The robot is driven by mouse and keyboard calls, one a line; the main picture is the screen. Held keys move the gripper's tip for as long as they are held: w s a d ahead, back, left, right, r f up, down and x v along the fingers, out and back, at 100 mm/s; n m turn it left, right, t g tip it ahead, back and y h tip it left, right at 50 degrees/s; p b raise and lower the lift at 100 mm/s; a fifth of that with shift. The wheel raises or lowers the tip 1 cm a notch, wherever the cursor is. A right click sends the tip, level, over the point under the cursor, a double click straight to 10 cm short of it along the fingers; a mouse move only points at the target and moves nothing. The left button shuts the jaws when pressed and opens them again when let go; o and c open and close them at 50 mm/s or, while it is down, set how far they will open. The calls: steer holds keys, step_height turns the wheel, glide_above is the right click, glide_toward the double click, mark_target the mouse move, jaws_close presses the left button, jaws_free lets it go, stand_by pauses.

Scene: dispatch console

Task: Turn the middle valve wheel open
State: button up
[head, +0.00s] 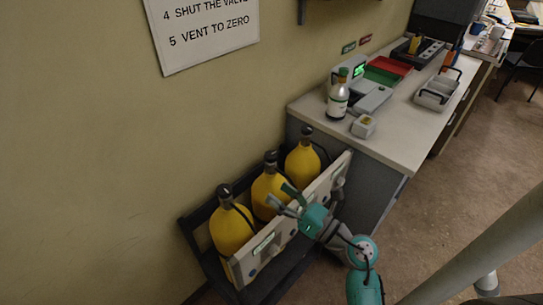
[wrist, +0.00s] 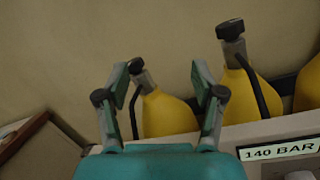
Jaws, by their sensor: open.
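Three yellow cylinders stand in a dark rack, each topped by a black valve wheel. The middle valve wheel (head: 270,156) sits on the middle cylinder (head: 264,190). In the wrist view the middle wheel (wrist: 230,29) appears upper right, above and outside the right finger. My gripper (head: 283,198) is open and empty in front of the middle cylinder, lower than its wheel and apart from it. In the wrist view my gripper's fingers (wrist: 160,75) spread either side of the left cylinder's wheel (wrist: 135,66), which is farther back.
The left wheel (head: 224,190) and right wheel (head: 306,130) flank the middle one. A pale front panel (head: 262,246) carries gauges; a "140 BAR" label (wrist: 277,151) shows close up. A bench (head: 408,135) with a bottle and trays stands right. The wall is close behind.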

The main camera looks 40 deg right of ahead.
mark_target(276, 159)
steer(key=w+d+n+g+h, duration=0.2)
steer(key=d+n, duration=0.2)
steer(key=d, duration=0.5)
steer(key=w, duration=1)
steer(key=shift+w+a+f, duration=0.15)
steer(key=shift+a+f, duration=0.05)
steer(key=shift+f, duration=0.15)
